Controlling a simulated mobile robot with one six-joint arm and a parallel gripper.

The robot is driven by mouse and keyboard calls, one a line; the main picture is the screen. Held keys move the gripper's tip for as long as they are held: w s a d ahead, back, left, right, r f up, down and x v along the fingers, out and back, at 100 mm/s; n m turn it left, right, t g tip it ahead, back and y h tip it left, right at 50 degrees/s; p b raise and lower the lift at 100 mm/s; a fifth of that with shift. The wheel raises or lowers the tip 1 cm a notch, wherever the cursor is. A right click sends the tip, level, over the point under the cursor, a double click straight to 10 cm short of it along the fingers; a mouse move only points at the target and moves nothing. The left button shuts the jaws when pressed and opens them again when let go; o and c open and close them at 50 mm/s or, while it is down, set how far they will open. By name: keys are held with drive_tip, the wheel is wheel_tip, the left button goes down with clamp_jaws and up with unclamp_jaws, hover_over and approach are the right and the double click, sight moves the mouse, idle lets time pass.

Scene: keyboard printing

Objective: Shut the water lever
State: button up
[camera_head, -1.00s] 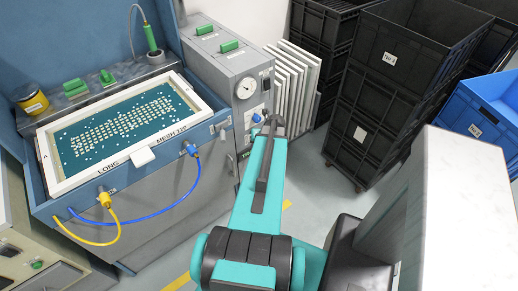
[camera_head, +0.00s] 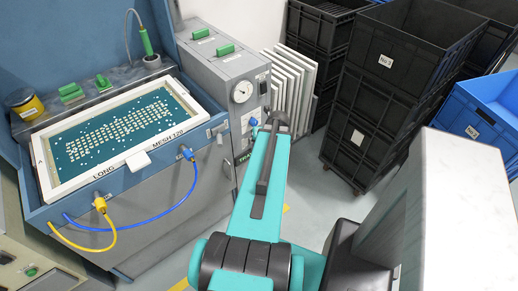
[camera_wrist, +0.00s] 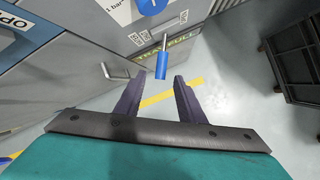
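My gripper (camera_wrist: 160,82) points at the lower front of the grey cabinet in the wrist view. Its two dark fingers stand apart with nothing between them. A short blue-handled lever (camera_wrist: 161,64) on a metal stem hangs just beyond the fingertips, roughly in line with the gap. It looks apart from both fingers. A round blue part (camera_wrist: 152,5) sits above it, cut off by the picture edge. In the head view, a bit of blue (camera_head: 253,122) shows beside my arm's end, which hides most of that area.
The blue wash unit (camera_head: 165,180) with a framed screen, a blue hose and a yellow hose stands left. A metal handle (camera_wrist: 115,72) sticks out left of the fingers. White panels (camera_head: 292,75) and stacked black crates (camera_head: 375,110) stand behind.

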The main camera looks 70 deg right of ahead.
drive_tip(key=p+v, duration=0.6)
drive_tip(key=v, duration=0.2)
drive_tip(key=shift+p, duration=0.4)
drive_tip(key=shift+r+p, duration=0.1)
drive_tip(key=shift+p, duration=0.2)
idle(0.6)
